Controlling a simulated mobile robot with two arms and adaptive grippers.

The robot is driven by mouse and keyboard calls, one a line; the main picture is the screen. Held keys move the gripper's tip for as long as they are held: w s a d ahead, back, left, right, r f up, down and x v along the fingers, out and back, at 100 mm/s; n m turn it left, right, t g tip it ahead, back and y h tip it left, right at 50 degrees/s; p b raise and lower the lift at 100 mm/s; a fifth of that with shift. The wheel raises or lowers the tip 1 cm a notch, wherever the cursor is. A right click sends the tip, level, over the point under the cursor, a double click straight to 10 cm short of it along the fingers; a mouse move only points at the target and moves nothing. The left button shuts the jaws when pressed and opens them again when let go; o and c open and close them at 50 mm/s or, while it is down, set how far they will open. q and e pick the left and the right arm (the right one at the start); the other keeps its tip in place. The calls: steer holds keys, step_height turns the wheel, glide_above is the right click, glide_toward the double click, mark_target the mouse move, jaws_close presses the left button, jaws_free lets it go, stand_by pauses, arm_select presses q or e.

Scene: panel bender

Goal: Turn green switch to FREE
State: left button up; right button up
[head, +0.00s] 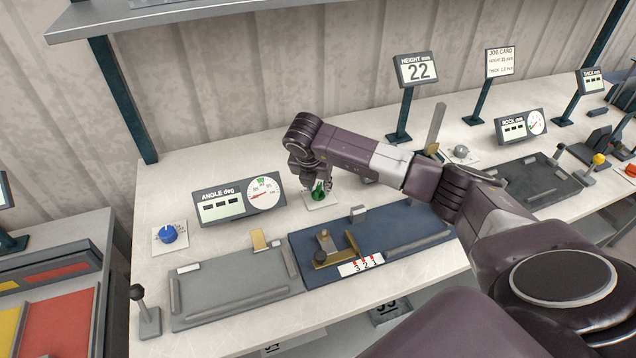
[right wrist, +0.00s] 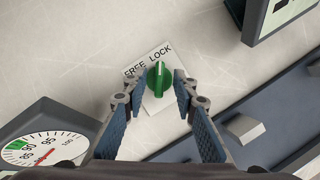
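The green switch (right wrist: 159,80) sits on a white plate (right wrist: 152,106) printed FREE at left and LOCK at upper right. Its pale mark points up the picture, toward the LOCK word. In the head view the green switch (head: 318,192) is partly hidden under my right gripper (head: 317,180), which reaches down over it. In the right wrist view my right gripper (right wrist: 160,88) has its two fingers on either side of the switch, with gaps showing, so it is open around it. My left gripper is not in view.
An ANGLE display (head: 222,205) with a dial stands left of the switch, and a blue knob (head: 168,234) is farther left. A blue fixture plate (head: 410,222) lies in front. A HEIGHT sign (head: 416,70) reading 22 stands behind at right.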

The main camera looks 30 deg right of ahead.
steer(key=shift+w+d+f, duration=0.1)
steer(key=shift+f, duration=0.3)
steer(key=shift+c, duration=0.7)
jaws_close()
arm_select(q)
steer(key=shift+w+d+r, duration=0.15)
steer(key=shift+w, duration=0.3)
